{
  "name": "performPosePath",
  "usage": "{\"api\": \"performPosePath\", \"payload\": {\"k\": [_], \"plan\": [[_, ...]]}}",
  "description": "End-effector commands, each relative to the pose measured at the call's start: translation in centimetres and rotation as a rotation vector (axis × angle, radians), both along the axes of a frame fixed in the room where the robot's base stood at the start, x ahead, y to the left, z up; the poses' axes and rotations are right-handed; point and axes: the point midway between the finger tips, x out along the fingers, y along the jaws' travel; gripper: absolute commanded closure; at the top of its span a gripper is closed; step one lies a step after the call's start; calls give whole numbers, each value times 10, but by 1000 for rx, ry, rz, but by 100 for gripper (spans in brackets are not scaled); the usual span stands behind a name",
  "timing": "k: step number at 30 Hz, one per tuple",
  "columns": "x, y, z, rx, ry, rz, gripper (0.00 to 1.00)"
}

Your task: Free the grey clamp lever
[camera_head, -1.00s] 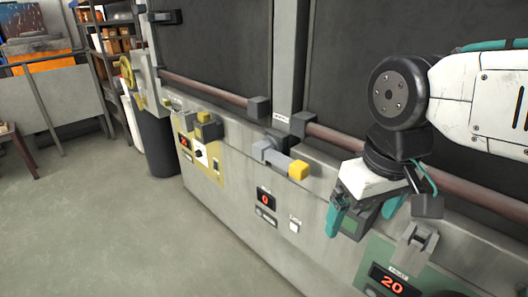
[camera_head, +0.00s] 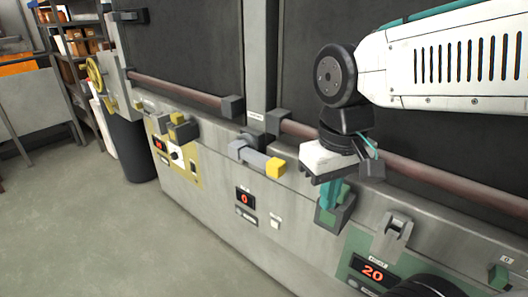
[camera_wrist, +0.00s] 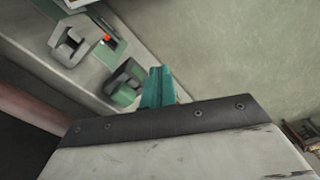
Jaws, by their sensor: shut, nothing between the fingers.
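A grey clamp-like lever (camera_head: 393,232) sits on the green panel of the machine front, above the red "20" display; it shows in the wrist view (camera_wrist: 72,40) too. A dark and green block (camera_head: 340,212) is fixed left of it, also in the wrist view (camera_wrist: 125,83). A grey bar with a yellow end (camera_head: 257,158) sits further left; I cannot tell which part the task names. My gripper (camera_head: 329,196) points down with its teal fingers together and empty, close to the block. In the wrist view the fingers (camera_wrist: 158,86) overlap the block's edge; contact is unclear.
A brown rail (camera_head: 410,170) runs along the machine behind my gripper. A yellow panel (camera_head: 180,160) with a knob and a yellow wheel (camera_head: 95,75) are at the left. A dark bin (camera_head: 130,147) stands beside the machine. The floor in front is clear.

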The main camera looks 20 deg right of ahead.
Motion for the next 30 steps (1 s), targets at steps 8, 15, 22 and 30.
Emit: {"api": "performPosePath", "payload": {"k": [8,15,22,30], "plan": [[93,-4,25,4,65,333,100],[180,-9,39,17,81,851,100],[244,-12,53,16,61,1370,100],[271,-13,79,-26,19,1852,100]]}}
